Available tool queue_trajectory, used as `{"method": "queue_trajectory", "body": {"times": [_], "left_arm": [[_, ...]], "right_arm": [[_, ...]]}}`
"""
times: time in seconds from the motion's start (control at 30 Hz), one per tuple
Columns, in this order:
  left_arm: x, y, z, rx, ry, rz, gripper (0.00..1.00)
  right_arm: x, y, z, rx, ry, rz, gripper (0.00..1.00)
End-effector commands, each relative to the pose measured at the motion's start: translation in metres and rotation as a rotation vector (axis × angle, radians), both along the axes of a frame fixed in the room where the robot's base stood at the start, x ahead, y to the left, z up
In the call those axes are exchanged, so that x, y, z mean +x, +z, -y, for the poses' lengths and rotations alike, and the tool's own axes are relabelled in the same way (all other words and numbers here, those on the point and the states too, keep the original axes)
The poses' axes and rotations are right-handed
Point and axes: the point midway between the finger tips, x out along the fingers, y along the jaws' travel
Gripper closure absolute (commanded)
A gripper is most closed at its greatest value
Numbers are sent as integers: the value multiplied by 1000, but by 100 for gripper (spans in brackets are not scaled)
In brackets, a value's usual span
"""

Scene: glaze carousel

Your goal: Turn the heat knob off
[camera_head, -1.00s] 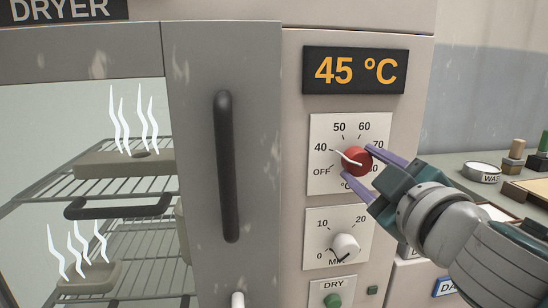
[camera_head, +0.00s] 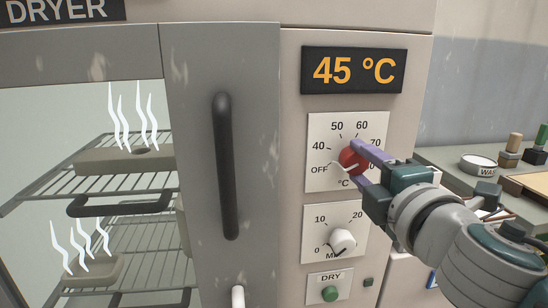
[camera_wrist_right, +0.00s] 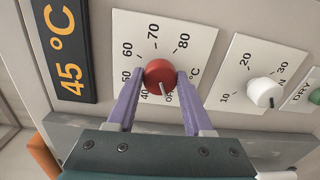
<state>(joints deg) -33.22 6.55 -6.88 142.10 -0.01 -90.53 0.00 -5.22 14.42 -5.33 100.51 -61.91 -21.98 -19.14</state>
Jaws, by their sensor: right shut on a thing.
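The red heat knob (camera_head: 350,160) sits on a white dial plate on the dryer's front panel, with marks from OFF and 40 upward. Its white pointer is turned to the OFF side in the head view. In the right wrist view the knob (camera_wrist_right: 159,74) has its pointer at the OFF label, which is partly covered. My right gripper (camera_head: 357,164) has its purple fingers on either side of the knob and is shut on it; the fingers also show in the right wrist view (camera_wrist_right: 160,80). The display (camera_head: 354,70) reads 45 °C. My left gripper is not in view.
Below are a white timer knob (camera_head: 342,241) and a green DRY button (camera_head: 330,294). A dark door handle (camera_head: 225,165) stands out to the left. Steaming pieces sit on wire racks (camera_head: 110,184) at left. A counter with tools is at right.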

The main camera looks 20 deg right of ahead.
Motion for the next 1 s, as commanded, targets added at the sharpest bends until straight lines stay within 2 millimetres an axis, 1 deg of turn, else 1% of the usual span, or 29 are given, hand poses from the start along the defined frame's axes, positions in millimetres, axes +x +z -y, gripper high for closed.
{"method": "queue_trajectory", "body": {"times": [0.3,0.7,0.73,0.9,1.0], "left_arm": [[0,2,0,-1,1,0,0],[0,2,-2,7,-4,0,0],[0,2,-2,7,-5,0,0],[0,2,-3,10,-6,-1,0],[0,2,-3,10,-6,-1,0]], "right_arm": [[0,1,0,-73,2,-16,100],[0,1,-1,-78,2,-17,100],[0,1,-1,-78,2,-17,48],[0,1,0,-77,1,-17,28],[0,0,0,-77,1,-17,19]]}}
